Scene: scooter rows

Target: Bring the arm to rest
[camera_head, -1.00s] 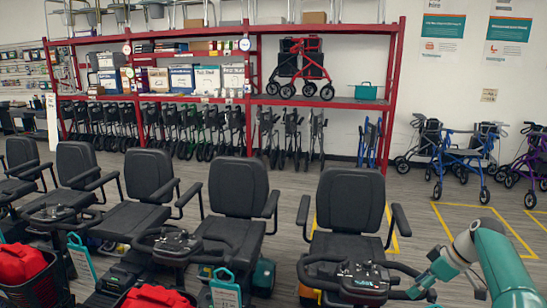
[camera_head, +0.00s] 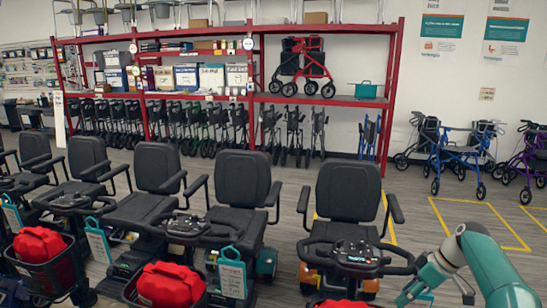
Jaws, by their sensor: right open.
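My right arm, teal and pale grey, comes in from the lower right corner and bends down beside the front right scooter. My right gripper (camera_head: 416,297) is low at the bottom edge, just right of that scooter's handlebar (camera_head: 358,258). It is open, shows only in part, and I see nothing held in it. Whether it touches the scooter I cannot tell. My left gripper is not in view.
A row of black-seated scooters (camera_head: 349,190) fills the front and left, with red bags (camera_head: 170,286) in the front baskets. A red shelf rack (camera_head: 391,100) stands behind. A blue rollator (camera_head: 462,155) stands at right. Grey floor (camera_head: 410,205) is clear right of the scooters.

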